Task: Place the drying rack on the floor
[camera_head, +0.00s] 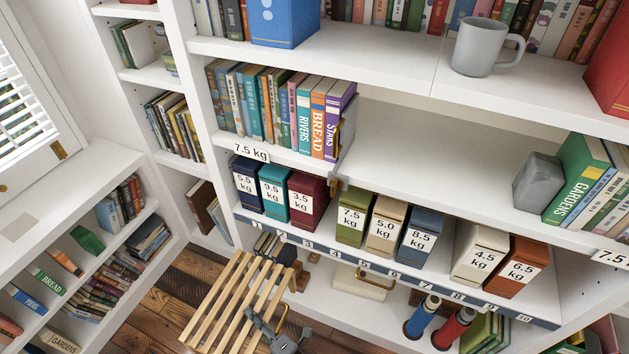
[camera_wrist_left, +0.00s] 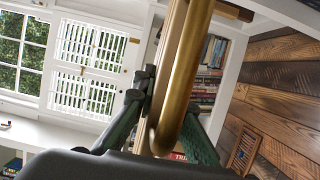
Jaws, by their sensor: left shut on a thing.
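The drying rack (camera_head: 228,300) is a pale wooden slatted frame at the bottom of the head view, tilted, with the plank floor showing around it. My left gripper (camera_head: 277,338) is at its lower right end, beside a brass handle. In the left wrist view the brass handle (camera_wrist_left: 186,75) runs between the dark green fingers of my left gripper (camera_wrist_left: 165,120), which is shut on it. Whether the rack touches the floor cannot be told. The right gripper is not in view.
The plank floor (camera_head: 165,302) is bare left of the rack. A white bookcase (camera_head: 330,296) stands close at the right, with labelled boxes and books on its shelves. A low bookshelf (camera_head: 78,262) stands at the left.

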